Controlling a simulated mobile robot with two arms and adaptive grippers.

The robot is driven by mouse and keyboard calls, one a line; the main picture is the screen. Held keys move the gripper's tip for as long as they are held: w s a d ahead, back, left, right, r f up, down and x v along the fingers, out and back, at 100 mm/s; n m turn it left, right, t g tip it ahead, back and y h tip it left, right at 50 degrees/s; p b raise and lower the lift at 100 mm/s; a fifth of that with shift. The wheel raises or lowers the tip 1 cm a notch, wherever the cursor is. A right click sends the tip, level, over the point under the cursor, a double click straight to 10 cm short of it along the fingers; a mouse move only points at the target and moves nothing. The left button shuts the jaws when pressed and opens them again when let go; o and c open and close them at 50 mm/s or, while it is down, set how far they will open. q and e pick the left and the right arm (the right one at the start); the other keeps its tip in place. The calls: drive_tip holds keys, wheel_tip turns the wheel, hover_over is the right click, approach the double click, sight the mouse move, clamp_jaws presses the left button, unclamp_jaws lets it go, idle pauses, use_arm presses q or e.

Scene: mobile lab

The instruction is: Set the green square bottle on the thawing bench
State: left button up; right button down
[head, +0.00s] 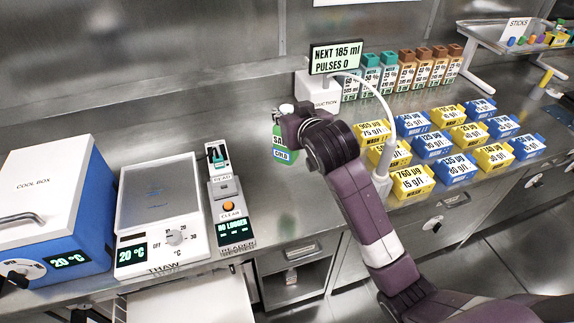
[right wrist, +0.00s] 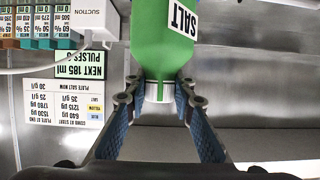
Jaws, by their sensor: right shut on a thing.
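The green square bottle (head: 281,150) has a white cap and labels reading SALT and COLD. It is upright near the back of the steel counter, left of the suction unit. My right gripper (head: 288,122) is shut on its neck; the right wrist view shows both fingers (right wrist: 158,95) around the neck of the green bottle (right wrist: 160,50). I cannot tell whether its base touches the counter. The thawing bench (head: 128,228), marked THAW, is a white unit with a bare metal plate, a dial and a 20 °C display, at the left. My left gripper is not in view.
The reader (head: 228,205) stands between the thawing bench and the bottle. A blue and white cool box (head: 50,195) is at far left. The suction unit (head: 318,92), several blue and yellow blocks (head: 412,181) and a bottle row (head: 405,75) are at right.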

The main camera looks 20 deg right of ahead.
wheel_tip(320, 180, down, 16)
drive_tip(key=p, duration=0.1)
drive_tip(key=shift+s, duration=0.15)
idle(0.3)
drive_tip(key=c, duration=1.6)
unclamp_jaws()
drive_tip(key=shift+f, duration=0.15)
drive_tip(key=b+v, duration=0.1)
drive_tip(key=v, duration=1.1)
drive_tip(key=shift+r, duration=0.2)
